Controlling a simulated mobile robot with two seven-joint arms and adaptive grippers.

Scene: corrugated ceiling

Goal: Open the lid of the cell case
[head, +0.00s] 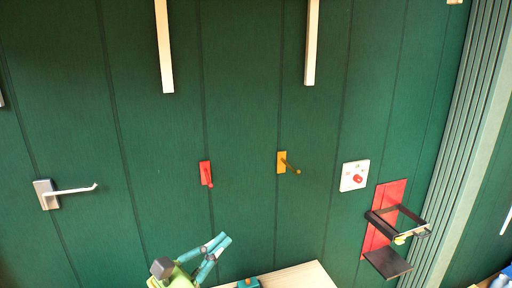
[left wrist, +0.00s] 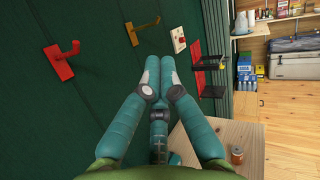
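No thing in view is plainly marked as the cell case. A grey chest with a dark top (left wrist: 296,62) stands at the far right of the left wrist view; I cannot tell whether it is the case. My left gripper (head: 224,240) is teal, with its fingertips together and nothing between them. It also shows in the middle of the left wrist view (left wrist: 160,62), in front of the green wall and apart from the wall fittings. A small teal thing (head: 248,283) at the bottom edge of the head view is mostly cut off. My right gripper cannot be made out.
The green wall carries a red hook (head: 206,174), a yellow hook (head: 287,163), a white plate with a red button (head: 355,176) and a black holder on a red plate (head: 391,192). A wooden table (head: 297,277) bears a small can (left wrist: 237,155). Shelves stand beyond.

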